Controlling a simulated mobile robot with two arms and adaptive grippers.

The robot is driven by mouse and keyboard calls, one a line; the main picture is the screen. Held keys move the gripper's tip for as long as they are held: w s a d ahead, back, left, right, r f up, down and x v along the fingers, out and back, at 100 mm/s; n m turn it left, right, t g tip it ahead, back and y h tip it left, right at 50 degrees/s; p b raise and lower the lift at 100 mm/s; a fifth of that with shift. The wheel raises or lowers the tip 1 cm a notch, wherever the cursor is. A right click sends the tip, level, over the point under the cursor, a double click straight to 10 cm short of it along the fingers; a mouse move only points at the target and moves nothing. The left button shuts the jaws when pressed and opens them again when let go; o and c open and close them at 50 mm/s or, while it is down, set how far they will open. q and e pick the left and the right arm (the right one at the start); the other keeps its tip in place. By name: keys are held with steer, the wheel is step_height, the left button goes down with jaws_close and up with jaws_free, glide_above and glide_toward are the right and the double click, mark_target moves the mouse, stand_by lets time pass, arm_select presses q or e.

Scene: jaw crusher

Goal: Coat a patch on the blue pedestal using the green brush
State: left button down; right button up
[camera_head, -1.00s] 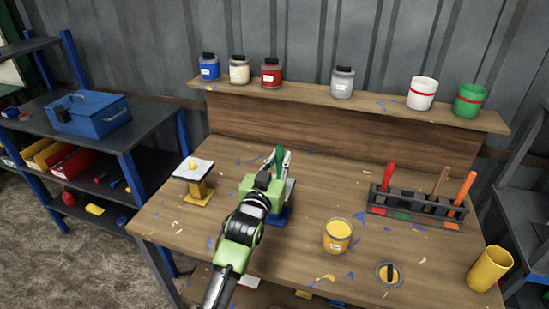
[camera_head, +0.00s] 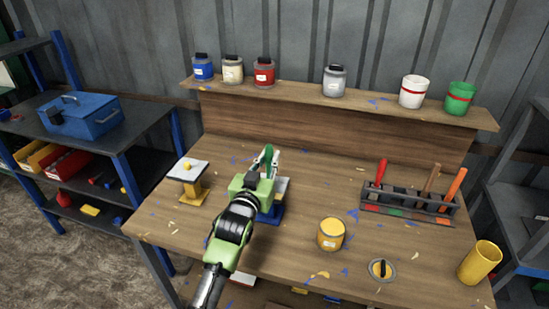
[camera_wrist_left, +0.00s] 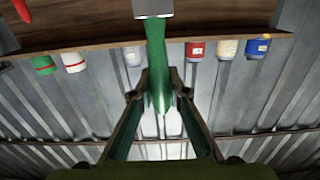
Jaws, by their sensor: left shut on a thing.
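My left gripper (camera_head: 267,165) is shut on the green brush (camera_head: 268,152). In the left wrist view the brush's green handle (camera_wrist_left: 158,60) sits between the fingers, with its metal ferrule at the top edge; the bristles are out of view. The blue pedestal (camera_head: 271,215) stands on the table, partly hidden behind my left gripper and wrist. A pale plate (camera_head: 282,185) shows on top of it. The gripper is over or just behind this pedestal; whether the brush touches the plate is hidden. My right gripper is not in view.
A yellow pedestal (camera_head: 193,190) with a white top and a yellow patch stands at left. A yellow paint jar (camera_head: 331,235), a round lid (camera_head: 381,270) and a yellow cup (camera_head: 481,262) are at right. A tool rack (camera_head: 408,204) stands behind them. Jars line the shelf (camera_head: 300,96).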

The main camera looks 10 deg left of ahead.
arm_select(q)
steer(key=shift+w+a+p, duration=0.1)
steer(key=shift+a+p, duration=0.4)
steer(key=shift+a, duration=1.25)
steer(key=a, duration=0.3)
steer(key=shift+p, duration=0.3)
steer(key=shift+d, duration=0.1)
step_height(320, 180, up, 5)
steer(key=p, duration=0.4)
steer(key=shift+p, duration=0.35)
steer(key=shift+w, duration=0.15)
